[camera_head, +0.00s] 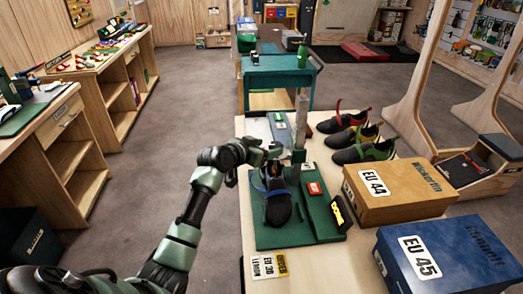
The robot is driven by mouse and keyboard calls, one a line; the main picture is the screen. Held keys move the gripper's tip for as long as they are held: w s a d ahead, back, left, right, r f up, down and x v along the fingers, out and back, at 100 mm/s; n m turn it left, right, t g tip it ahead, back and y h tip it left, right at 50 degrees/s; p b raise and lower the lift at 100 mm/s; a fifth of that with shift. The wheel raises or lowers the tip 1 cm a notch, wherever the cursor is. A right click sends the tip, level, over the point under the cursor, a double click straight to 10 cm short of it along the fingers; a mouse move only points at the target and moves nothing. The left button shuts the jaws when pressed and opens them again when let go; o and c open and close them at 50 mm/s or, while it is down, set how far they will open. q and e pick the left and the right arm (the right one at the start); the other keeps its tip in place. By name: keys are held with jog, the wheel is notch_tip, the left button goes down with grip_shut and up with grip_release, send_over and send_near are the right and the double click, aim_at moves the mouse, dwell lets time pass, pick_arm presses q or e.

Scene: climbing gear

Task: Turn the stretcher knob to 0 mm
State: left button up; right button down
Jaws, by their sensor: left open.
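The stretcher stands on a green base (270,239) at the near left of the light table. A dark climbing shoe (279,207) sits on it, toe toward me. My left gripper (275,156) is at the far end of the shoe, above the stretcher's back part. It is open. I cannot make out the knob, and I cannot tell whether the gripper touches it. A small black panel with yellow marks (341,213) stands at the base's right edge. My right gripper is not in view.
A grey upright post (301,118) rises just right of my left gripper. Several climbing shoes (362,152) stand behind. An EU 44 box (400,187) and a blue EU 45 box (447,252) fill the right side. A label card (269,267) lies in front.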

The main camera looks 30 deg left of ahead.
pick_arm(q)
jog(key=v, duration=0.3)
jog(key=shift+s+r, duration=0.1)
jog(key=shift+s, duration=0.1)
dwell(0.4)
